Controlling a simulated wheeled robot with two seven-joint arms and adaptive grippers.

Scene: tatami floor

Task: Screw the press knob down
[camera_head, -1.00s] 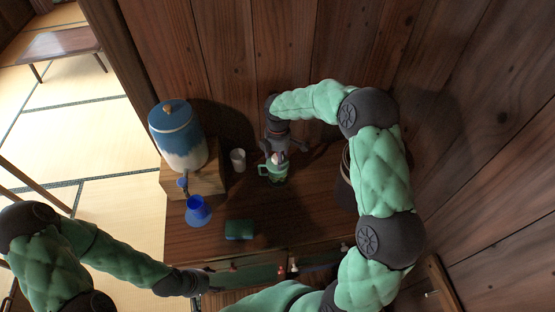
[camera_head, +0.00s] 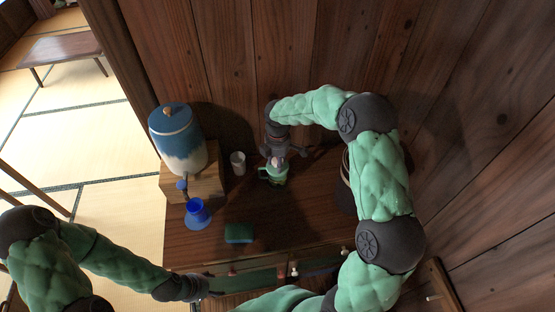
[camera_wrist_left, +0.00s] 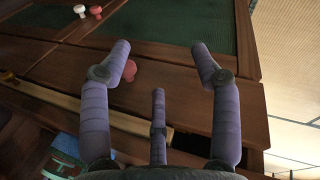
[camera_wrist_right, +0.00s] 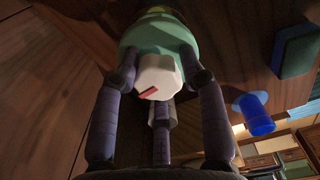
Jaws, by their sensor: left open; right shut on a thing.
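The press is a small green vessel (camera_head: 273,177) with a side handle, standing on the wooden cabinet top. Its knob is white and faceted with a red mark, and shows in the right wrist view (camera_wrist_right: 158,78). My right gripper (camera_head: 280,156) comes down from above and is shut on the knob, with fingers on both sides of it. The green body (camera_wrist_right: 160,35) shows just beyond the knob. How far the knob is screwed down cannot be told. My left gripper (camera_wrist_left: 165,62) is open and empty, by the cabinet's drawer fronts; in the head view it is dark (camera_head: 206,288).
A blue and white dispenser (camera_head: 177,138) stands on a wooden block (camera_head: 205,183) at the left. A blue cup (camera_head: 197,213), a white cup (camera_head: 238,163) and a dark green block (camera_head: 238,233) stand nearby. The wooden wall is close behind. The drawers have red and white knobs.

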